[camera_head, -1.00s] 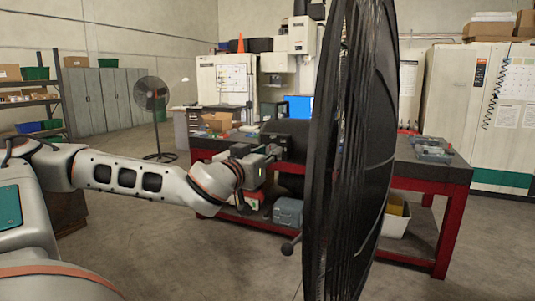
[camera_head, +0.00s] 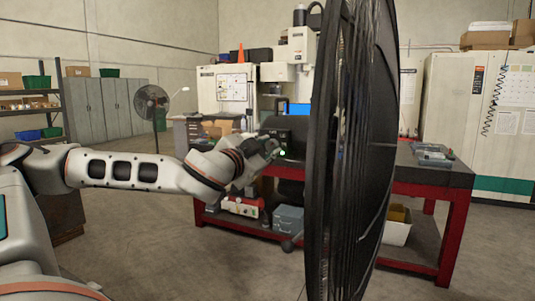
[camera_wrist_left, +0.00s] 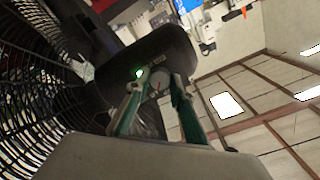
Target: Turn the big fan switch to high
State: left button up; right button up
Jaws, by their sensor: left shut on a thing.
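The big fan (camera_head: 350,160) stands close in front, seen nearly edge-on, its dark round cage hiding part of the bench. Its dark motor housing (camera_head: 290,128) sticks out to the left, and also fills the upper middle of the left wrist view (camera_wrist_left: 165,48). My left gripper (camera_head: 274,150) is at the back of this housing. In the left wrist view its two fingers (camera_wrist_left: 161,82) are shut around the small greyish switch knob (camera_wrist_left: 158,78), beside a lit green light (camera_wrist_left: 139,73). The knob's setting cannot be read. My right gripper is not in view.
A red-framed workbench (camera_head: 430,176) stands behind the fan, with a grey toolbox (camera_head: 288,219) low beneath it. A smaller fan (camera_head: 152,105) stands farther back at the left. The floor left of the bench is clear.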

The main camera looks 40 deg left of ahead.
pick_arm(q)
jog(key=m+b, duration=0.1)
jog(key=m, duration=0.3)
jog(key=shift+m, duration=0.3)
jog(key=m, duration=0.3)
jog(key=shift+m+b, duration=0.3)
jog(key=shift+b, duration=0.05)
jog(key=shift+m, duration=0.6)
jog(key=o, duration=1.1)
jog(key=shift+o, duration=0.2)
